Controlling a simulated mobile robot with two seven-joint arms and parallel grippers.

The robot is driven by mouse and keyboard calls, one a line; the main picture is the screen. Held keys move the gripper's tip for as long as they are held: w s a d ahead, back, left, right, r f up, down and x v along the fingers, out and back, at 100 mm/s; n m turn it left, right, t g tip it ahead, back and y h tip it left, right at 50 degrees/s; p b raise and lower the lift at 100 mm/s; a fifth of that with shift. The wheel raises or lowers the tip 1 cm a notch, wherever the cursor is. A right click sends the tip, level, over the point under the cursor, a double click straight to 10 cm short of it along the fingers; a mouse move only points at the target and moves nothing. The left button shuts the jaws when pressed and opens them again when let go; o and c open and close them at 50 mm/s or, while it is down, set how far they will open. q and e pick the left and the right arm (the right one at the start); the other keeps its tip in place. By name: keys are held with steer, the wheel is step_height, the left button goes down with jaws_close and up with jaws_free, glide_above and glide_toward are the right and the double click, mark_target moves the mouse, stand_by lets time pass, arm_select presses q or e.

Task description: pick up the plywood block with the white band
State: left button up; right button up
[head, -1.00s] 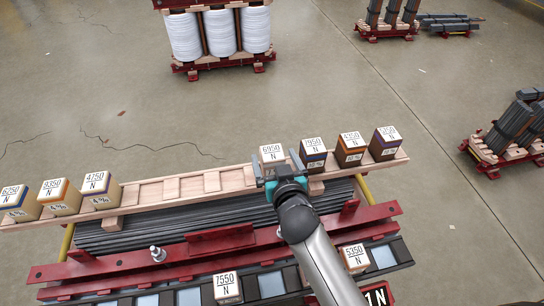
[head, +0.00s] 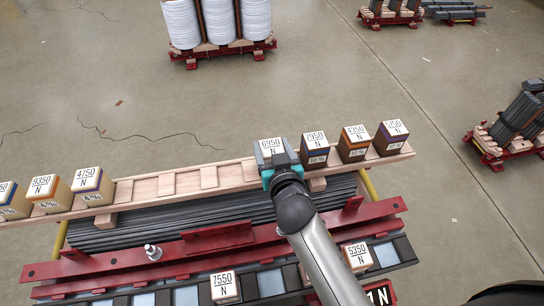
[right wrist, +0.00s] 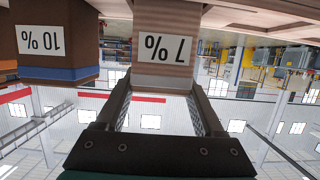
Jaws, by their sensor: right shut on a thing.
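The plywood block with the white band (head: 269,147) is labelled 6950 N on its top and stands in the row on the wooden rail. In the right wrist view, which is upside down, the same block (right wrist: 166,22) shows layered plywood sides, a "7 %" label and a pale white band near its top. My right gripper (head: 279,163) is shut on this block and hides much of its near side in the head view. Its fingers (right wrist: 160,103) lie on either side of the block in the wrist view. My left gripper is not in view.
A brown block with a blue band (head: 314,148) stands close on the right, with an orange-banded (head: 354,142) and a purple-banded block (head: 390,137) beyond. Several blocks stand at the rail's left end. Empty slots on the wooden rail (head: 150,189) lie between.

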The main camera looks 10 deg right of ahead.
steer(key=c, duration=0.6)
